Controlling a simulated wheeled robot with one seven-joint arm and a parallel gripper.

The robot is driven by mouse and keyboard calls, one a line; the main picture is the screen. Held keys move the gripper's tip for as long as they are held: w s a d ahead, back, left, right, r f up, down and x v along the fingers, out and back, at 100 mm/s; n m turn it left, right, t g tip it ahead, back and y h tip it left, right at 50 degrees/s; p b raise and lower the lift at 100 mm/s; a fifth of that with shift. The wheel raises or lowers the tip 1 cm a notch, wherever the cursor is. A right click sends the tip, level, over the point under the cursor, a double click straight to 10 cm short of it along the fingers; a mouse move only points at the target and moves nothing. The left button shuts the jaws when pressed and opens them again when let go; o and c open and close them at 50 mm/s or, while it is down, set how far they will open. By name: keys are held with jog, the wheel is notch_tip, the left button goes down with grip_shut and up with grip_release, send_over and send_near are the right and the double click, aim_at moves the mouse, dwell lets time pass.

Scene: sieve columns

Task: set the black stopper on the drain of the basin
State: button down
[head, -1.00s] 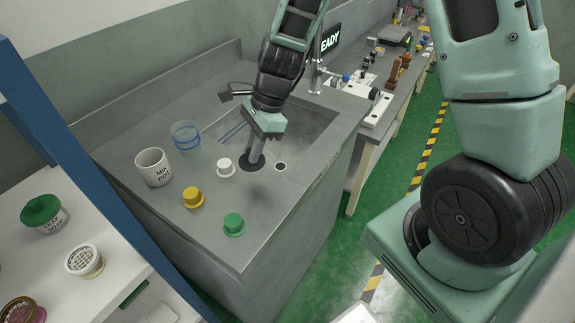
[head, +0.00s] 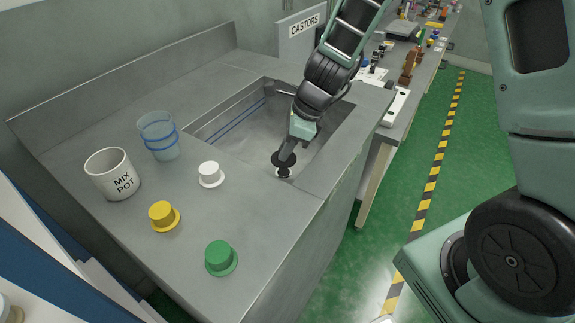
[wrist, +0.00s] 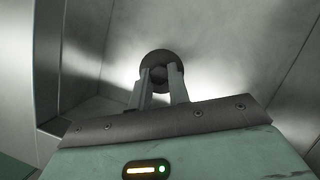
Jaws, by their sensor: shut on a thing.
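The black stopper (head: 284,160) is a dark round disc with a knob, held at the tip of my gripper (head: 287,150). In the wrist view the stopper (wrist: 162,56) sits between the two fingertips (wrist: 161,78), which are closed on its knob. The drain does not show in the wrist view.
On the grey counter left of the basin stand a white stopper (head: 210,174), a yellow one (head: 163,216), a green one (head: 221,258), a MIX POT mug (head: 112,174) and a clear blue-banded cup (head: 159,136). A CASTORS sign (head: 305,27) stands behind.

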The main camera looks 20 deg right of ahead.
aim_at(289, 158)
jog(key=shift+f+b, duration=0.9)
jog(key=shift+f, duration=1.15)
jog(key=shift+f, duration=0.25)
jog(key=c, duration=1.3)
grip_release()
jog(key=shift+r, duration=0.1)
jog(key=shift+r, duration=0.1)
